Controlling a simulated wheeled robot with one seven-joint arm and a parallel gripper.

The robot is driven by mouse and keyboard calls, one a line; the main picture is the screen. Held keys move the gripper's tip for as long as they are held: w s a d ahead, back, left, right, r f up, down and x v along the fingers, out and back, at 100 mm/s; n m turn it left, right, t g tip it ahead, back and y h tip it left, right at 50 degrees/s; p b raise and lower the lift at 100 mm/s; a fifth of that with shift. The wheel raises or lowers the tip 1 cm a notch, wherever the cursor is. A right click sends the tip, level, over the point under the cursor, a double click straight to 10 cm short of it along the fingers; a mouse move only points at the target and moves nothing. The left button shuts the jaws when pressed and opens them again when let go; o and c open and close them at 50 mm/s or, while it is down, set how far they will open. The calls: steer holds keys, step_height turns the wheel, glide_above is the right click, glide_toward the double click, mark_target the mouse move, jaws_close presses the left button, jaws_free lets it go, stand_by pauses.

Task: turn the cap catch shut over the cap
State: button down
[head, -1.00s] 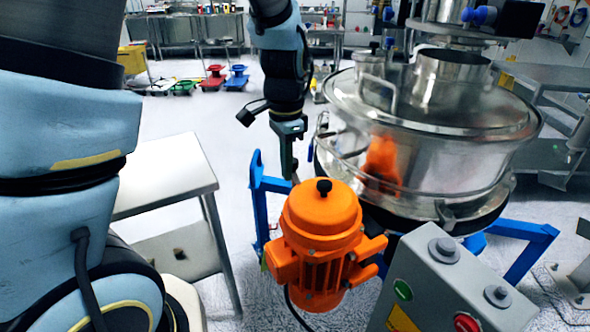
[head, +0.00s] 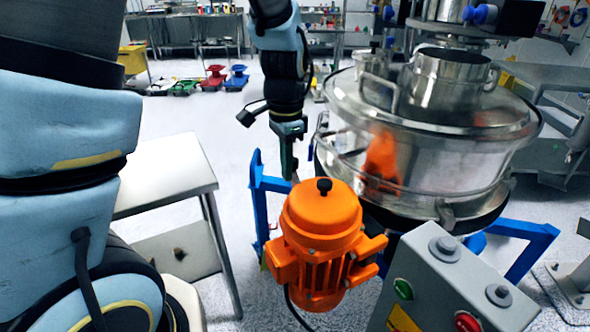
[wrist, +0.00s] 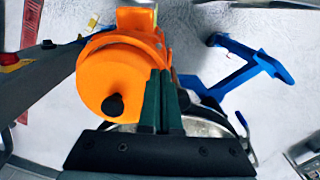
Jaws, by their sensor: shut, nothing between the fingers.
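The orange motor (head: 320,230) stands upright in front of the sifter, with a rounded orange cap-like top (head: 320,205) and a black knob (head: 324,185) on it. My gripper (head: 289,172) is shut and empty, pointing down just behind and left of that top. In the wrist view, my gripper's dark green fingers (wrist: 162,85) lie together beside the orange top (wrist: 110,80) and its black knob (wrist: 113,104). I cannot tell whether they touch it. I cannot make out with certainty which part is the cap catch.
The steel sifter drum (head: 450,160) stands right of my gripper on a blue frame (head: 257,200). A grey control box (head: 440,275) with buttons is at the front right. A steel table (head: 170,175) is at the left. Open floor lies behind my gripper.

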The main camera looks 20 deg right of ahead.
steer(key=shift+f+b, duration=0.55)
steer(key=shift+f, duration=0.4)
steer(key=shift+s+a+f+b, duration=0.15)
steer(key=shift+f+b, duration=0.2)
steer(key=shift+f, duration=0.45)
steer(key=shift+r, duration=0.1)
steer(key=shift+d+r, duration=0.1)
steer(key=shift+d, duration=0.25)
